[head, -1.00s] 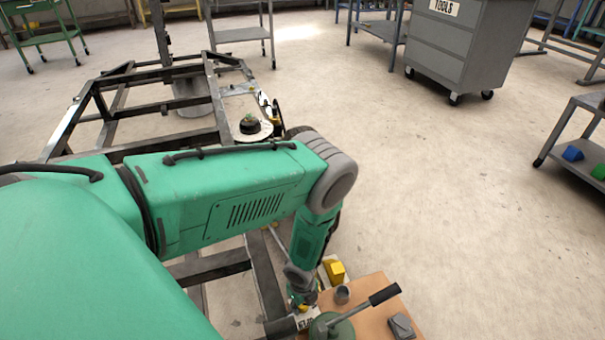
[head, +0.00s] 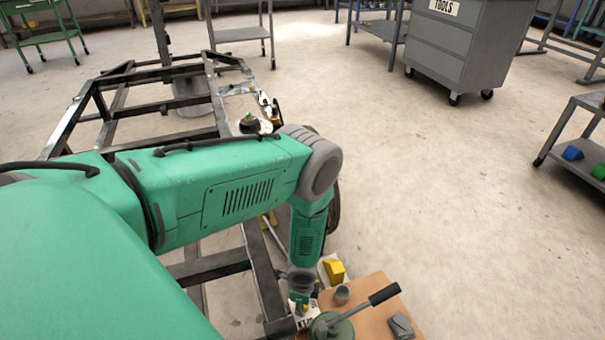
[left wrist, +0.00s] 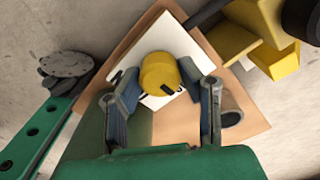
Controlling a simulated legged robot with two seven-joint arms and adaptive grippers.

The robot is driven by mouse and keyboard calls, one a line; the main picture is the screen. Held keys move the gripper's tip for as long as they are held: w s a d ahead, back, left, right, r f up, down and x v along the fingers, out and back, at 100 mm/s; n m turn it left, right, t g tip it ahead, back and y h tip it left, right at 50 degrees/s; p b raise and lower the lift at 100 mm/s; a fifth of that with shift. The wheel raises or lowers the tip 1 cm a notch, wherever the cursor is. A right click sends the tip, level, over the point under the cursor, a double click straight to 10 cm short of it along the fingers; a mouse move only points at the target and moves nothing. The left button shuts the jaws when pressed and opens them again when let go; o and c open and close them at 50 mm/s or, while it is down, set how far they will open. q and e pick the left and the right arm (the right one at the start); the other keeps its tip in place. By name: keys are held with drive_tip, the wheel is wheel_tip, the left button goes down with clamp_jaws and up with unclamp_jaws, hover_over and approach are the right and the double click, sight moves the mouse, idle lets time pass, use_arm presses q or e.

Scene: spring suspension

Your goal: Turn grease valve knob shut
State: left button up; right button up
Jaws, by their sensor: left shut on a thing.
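In the left wrist view a round yellow knob (left wrist: 160,74) with dark marks stands on a white square plate (left wrist: 150,38). My left gripper (left wrist: 160,78) has a fingertip on each side of the knob and is shut on it. In the head view my left gripper (head: 301,300) points down beside the green pot with a lever (head: 330,327); the knob is mostly hidden there. My right gripper is not in view.
A tan board (head: 372,318) carries the pot, a grey cup (head: 342,295) and a grey block (head: 402,326). A yellow block (head: 334,270) stands by its far edge. A dark metal frame (head: 165,107) lies left.

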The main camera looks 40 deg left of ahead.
use_arm(q)
drive_tip(key=shift+w, duration=0.15)
drive_tip(key=o, duration=1.1)
drive_tip(key=shift+c, duration=0.2)
drive_tip(key=shift+o, duration=0.3)
drive_tip(key=shift+f, duration=0.1)
wheel_tip(320, 180, up, 12)
drive_tip(key=shift+a, duration=0.1)
